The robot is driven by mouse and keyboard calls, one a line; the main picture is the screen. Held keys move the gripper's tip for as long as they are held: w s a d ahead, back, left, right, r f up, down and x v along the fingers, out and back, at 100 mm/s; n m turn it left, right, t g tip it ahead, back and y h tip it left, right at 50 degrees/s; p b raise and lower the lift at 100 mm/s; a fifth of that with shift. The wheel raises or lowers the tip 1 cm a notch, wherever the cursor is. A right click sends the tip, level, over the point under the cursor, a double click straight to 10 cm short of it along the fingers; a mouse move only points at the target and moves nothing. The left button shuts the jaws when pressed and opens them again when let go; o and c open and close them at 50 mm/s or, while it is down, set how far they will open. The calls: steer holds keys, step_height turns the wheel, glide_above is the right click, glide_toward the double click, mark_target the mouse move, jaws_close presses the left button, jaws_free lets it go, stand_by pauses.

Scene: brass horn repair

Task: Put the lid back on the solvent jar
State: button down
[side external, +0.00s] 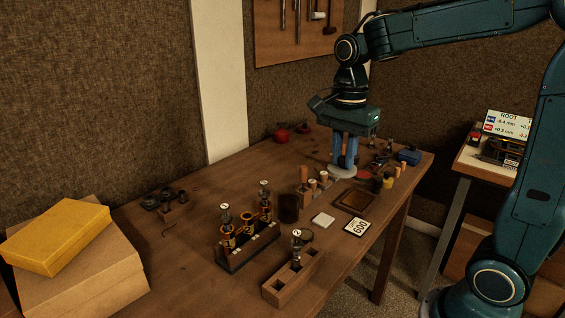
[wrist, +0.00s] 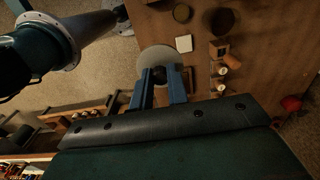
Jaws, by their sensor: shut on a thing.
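My gripper (side external: 344,158) points down above the far part of the workbench, with its blue fingers shut on the dark knob of a pale grey round lid (side external: 341,172). In the wrist view the lid (wrist: 155,57) spreads as a flat disc just beyond my fingertips (wrist: 159,76). The lid looks level; whether it touches anything below is hard to tell. A dark brown jar (side external: 289,208), apparently the solvent jar, stands nearer the camera, left of a small white square. It appears as a dark round shape (wrist: 222,20) in the wrist view, apart from the lid. Its opening is unclear.
A wooden block with several pale-topped cylinders (side external: 312,184) stands between my gripper and the jar. A rack with brass parts (side external: 247,246) and a slotted wooden block (side external: 292,279) are at the near end. Small bottles (side external: 383,181) crowd the right edge. The bench's left middle is mostly clear.

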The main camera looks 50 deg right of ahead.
steer(key=w+f, duration=0.2)
steer(key=w, duration=0.5)
steer(key=w+f, duration=0.2)
steer(key=w, duration=0.4)
steer(key=shift+w+a+f, duration=0.25)
steer(key=shift+w, duration=0.1)
steer(key=shift+f, duration=0.2)
step_height(320, 180, down, 6)
stand_by(0.4)
steer(key=shift+f, duration=0.2)
stand_by(2.1)
steer(key=c, duration=0.8)
jaws_free()
steer(key=shift+r, duration=0.2)
steer(key=shift+r, duration=3.35)
